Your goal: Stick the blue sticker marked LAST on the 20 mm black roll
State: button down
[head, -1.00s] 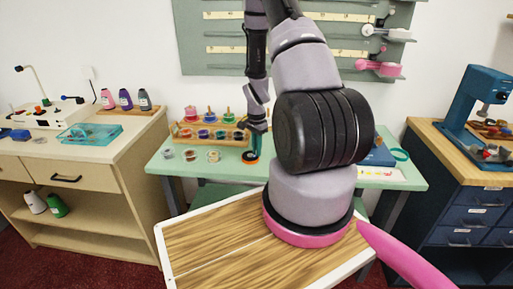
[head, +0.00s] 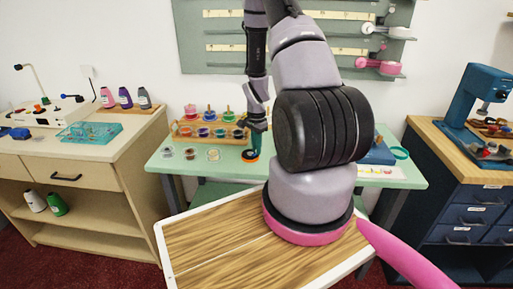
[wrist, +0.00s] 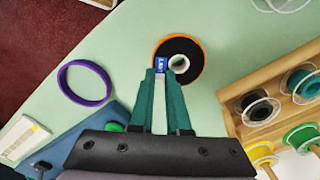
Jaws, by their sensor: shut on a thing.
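My gripper (wrist: 162,76) has teal fingers, shut on a blue sticker (wrist: 161,66) with white lettering that seems to read LAST. A pale strip shows below it between the fingers. The black roll (wrist: 188,49), with an orange rim and a white core, lies flat on the green counter just beyond the fingertips. The sticker overlaps the roll's left side in the wrist view; I cannot tell whether it touches the roll. In the head view my gripper (head: 255,149) points down at the black roll (head: 250,156), partly covering it. The roll's width mark is not readable.
A purple ring (wrist: 84,83) lies on the green counter (wrist: 125,55) left of the roll. A wooden rack (wrist: 243,118) with coloured spools stands to the right in the wrist view. A blue object (wrist: 60,142) is near lower left. Clear rolls (head: 190,153) lie left of my gripper.

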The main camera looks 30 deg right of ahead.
jog(key=shift+f, duration=0.4)
dwell(1.2)
jog(key=c, duration=0.8)
grip_release()
jog(key=shift+r, duration=3.55)
